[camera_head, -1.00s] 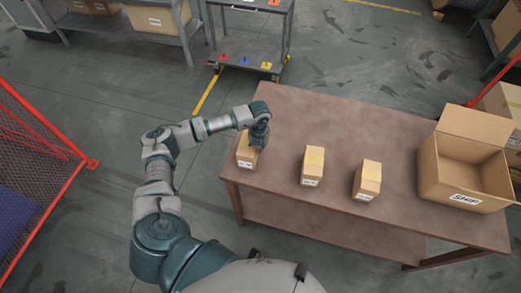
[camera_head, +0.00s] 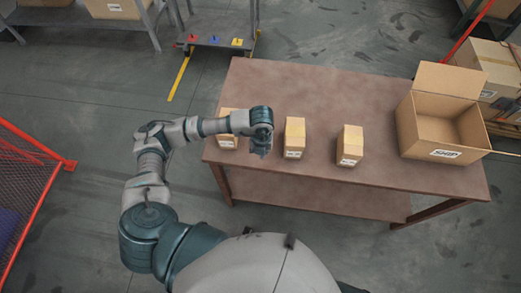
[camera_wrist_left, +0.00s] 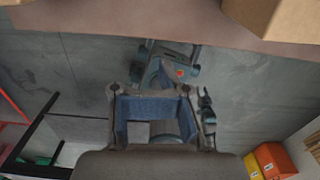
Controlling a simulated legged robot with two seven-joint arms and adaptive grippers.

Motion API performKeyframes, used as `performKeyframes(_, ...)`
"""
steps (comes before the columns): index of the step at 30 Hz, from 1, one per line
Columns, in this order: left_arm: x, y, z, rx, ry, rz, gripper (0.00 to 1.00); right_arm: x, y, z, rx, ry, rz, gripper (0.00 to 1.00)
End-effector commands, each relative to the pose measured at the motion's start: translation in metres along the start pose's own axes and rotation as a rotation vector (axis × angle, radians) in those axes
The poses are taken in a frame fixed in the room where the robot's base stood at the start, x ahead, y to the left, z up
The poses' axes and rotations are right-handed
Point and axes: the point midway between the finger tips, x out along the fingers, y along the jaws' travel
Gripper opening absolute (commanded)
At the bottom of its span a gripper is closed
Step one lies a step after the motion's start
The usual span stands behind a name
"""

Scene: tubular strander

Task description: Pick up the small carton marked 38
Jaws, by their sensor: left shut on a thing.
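Three small cartons stand upright in a row on the brown table: a left one (camera_head: 228,141), a middle one (camera_head: 294,138) and a right one (camera_head: 350,146). Each has a white label too small to read, so I cannot tell which is marked 38. My left gripper (camera_head: 261,147) is between the left and middle cartons, and my arm covers part of the left one. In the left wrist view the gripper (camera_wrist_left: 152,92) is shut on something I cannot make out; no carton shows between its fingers. Part of a carton (camera_wrist_left: 250,14) shows at that view's top right.
An open carton (camera_head: 447,153) with a shipping label stands at the right of the brown table (camera_head: 320,92). A grey trolley (camera_head: 222,55) is behind the table. A red-framed mesh barrier (camera_head: 30,190) stands at left. The table's middle back is clear.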

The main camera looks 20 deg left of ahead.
Motion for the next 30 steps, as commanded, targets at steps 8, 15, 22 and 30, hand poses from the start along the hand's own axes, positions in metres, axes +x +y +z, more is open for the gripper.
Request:
performKeyframes(8, -0.001, -0.002, 0.0, 0.001, -0.001, 0.001, 0.58, 0.0, -0.002, -0.001, 0.0, 0.001, -0.002, 0.4)
performKeyframes(15, 0.0, -0.001, 0.0, 0.001, -0.001, 0.0, 0.8, 0.0, -0.002, -0.001, 0.0, 0.001, -0.002, 0.4)
performKeyframes(22, -0.004, -0.001, 0.001, 0.001, -0.002, -0.001, 0.8, 0.0, 0.002, 0.0, -0.003, 0.002, 0.002, 0.4)
performKeyframes(30, -0.054, -0.003, 0.001, 0.001, -0.005, -0.003, 0.8, 0.0, 0.0, 0.0, -0.002, 0.001, 0.001, 0.4)
